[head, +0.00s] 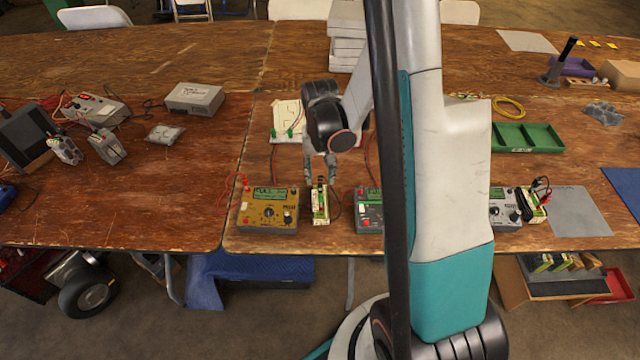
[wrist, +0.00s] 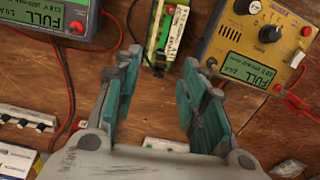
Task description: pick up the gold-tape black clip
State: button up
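My gripper (head: 320,177) is open above the table, near the far end of a green-and-white battery pack (head: 320,205). A small dark piece (wrist: 158,70), possibly a black clip, shows at that end between the fingertips. I cannot make out gold tape on it. The gripper appears empty.
A gold charger (head: 268,212) and a green charger (head: 368,212) flank the pack closely. Red and black leads run over the wood nearby. A grey charger (head: 503,212) stands farther right. A green tray (head: 527,138) and stacked white boxes (head: 346,35) lie farther back.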

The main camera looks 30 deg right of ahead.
aim_at(320, 178)
notch_tip(320, 178, down, 4)
jog(key=shift+r+b, duration=0.15)
jog(key=shift+b, duration=0.45)
jog(key=shift+r, duration=0.1)
jog(key=c, duration=0.9)
notch_tip(320, 178, up, 20)
jog(key=p, duration=0.6)
